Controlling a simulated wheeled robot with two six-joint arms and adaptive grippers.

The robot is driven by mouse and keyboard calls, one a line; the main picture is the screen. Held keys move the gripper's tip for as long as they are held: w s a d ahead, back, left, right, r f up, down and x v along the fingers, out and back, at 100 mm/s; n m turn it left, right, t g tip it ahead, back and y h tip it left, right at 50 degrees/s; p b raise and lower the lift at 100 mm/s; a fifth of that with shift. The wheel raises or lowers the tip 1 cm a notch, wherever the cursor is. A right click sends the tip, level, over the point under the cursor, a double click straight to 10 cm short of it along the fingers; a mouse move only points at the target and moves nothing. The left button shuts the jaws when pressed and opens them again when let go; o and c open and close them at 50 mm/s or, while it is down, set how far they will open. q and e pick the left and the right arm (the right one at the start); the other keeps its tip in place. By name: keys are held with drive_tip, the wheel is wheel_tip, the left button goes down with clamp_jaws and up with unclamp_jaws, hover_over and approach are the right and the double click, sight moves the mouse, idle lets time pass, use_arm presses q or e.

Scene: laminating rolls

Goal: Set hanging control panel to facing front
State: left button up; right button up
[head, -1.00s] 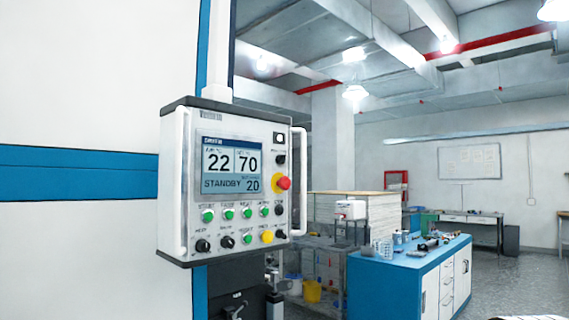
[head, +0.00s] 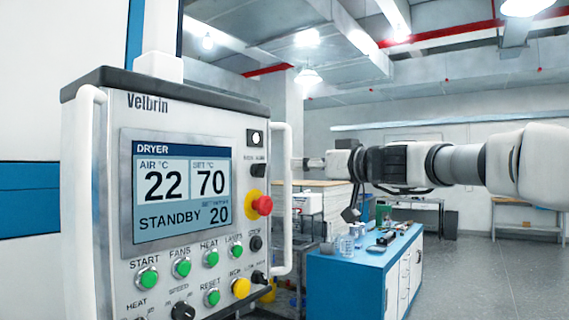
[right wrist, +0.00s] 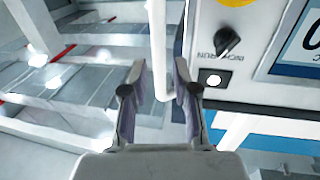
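The hanging control panel (head: 190,122) is a light grey box with a dark top rim, a screen reading STANDBY, green buttons and a red stop knob (head: 262,204). It hangs on a white post (head: 160,35). Its front shows to me at an angle, left side nearer. White bar handles run down both sides. My right gripper (head: 305,162) is at the right handle (head: 281,225). In the right wrist view, my right gripper (right wrist: 160,80) is open, with the handle (right wrist: 157,45) between its fingers. Contact cannot be told. My left gripper is not in view.
A blue and white bench (head: 365,262) with small items stands behind the panel on the right. A white wall or machine with a blue stripe (head: 28,200) is at the left. The grey floor (head: 480,275) at the right is clear.

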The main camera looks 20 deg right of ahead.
sight(285, 168)
drive_tip(key=x, duration=0.2)
drive_tip(key=p+x, duration=0.1)
drive_tip(key=x, duration=0.1)
drive_tip(key=p+x, duration=0.1)
drive_tip(key=x, duration=0.1)
drive_tip(key=shift+w+f, duration=0.3)
drive_tip(key=shift+f, duration=0.1)
drive_tip(key=shift+s+d, duration=0.1)
drive_tip(key=shift+s, duration=0.25)
drive_tip(key=shift+s+d+r, duration=0.1)
drive_tip(key=shift+s+r, duration=0.05)
drive_tip(key=shift+s, duration=0.05)
drive_tip(key=c, duration=0.3)
clamp_jaws()
